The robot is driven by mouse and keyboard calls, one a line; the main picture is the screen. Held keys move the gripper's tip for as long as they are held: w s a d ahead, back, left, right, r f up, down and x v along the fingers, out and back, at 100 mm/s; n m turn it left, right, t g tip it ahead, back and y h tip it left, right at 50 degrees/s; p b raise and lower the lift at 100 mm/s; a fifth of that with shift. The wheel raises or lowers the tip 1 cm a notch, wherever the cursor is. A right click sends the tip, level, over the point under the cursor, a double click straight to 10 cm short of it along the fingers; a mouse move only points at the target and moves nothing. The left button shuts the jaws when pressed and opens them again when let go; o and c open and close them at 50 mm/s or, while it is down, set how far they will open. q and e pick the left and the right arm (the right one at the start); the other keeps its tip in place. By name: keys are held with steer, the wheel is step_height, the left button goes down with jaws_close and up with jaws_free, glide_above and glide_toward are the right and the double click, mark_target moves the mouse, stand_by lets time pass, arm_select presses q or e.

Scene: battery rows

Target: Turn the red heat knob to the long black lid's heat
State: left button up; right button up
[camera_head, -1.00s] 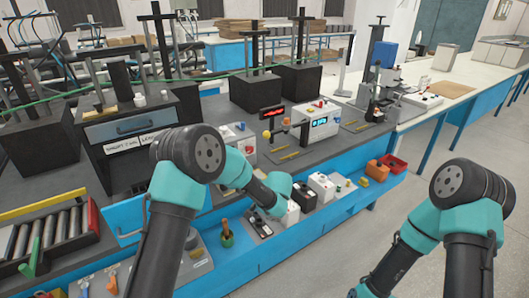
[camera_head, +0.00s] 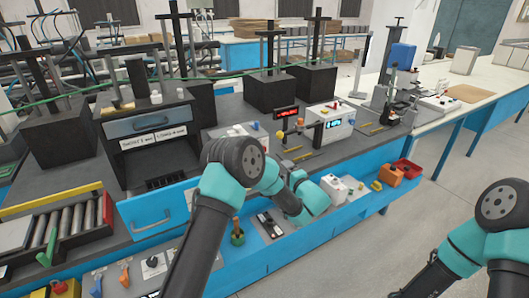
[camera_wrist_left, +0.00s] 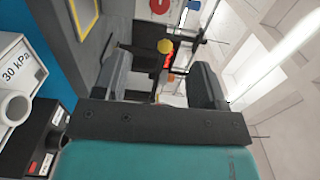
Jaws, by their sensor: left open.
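In the left wrist view a red round knob (camera_wrist_left: 160,6) sits on a pale panel at the top edge, partly cut off. I cannot be sure it is the heat knob. My left gripper (camera_wrist_left: 162,82) is open and empty, with its two dark fingers apart below that panel. In the head view my left forearm and wrist cover the gripper and part of a white box (camera_head: 232,131). A label strip (camera_head: 154,139) on the dark cabinet shows words like SHORT and LONG, too small to read fully. I cannot pick out the long black lid. My right gripper is out of frame.
A roller rack (camera_head: 60,225) is at left.

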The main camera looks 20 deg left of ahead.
arm_select(q)
steer(key=x, duration=1.7)
steer(key=shift+a+f, duration=0.1)
steer(key=shift+a, duration=0.05)
steer(key=shift+c, duration=0.5)
steer(key=c, duration=0.8)
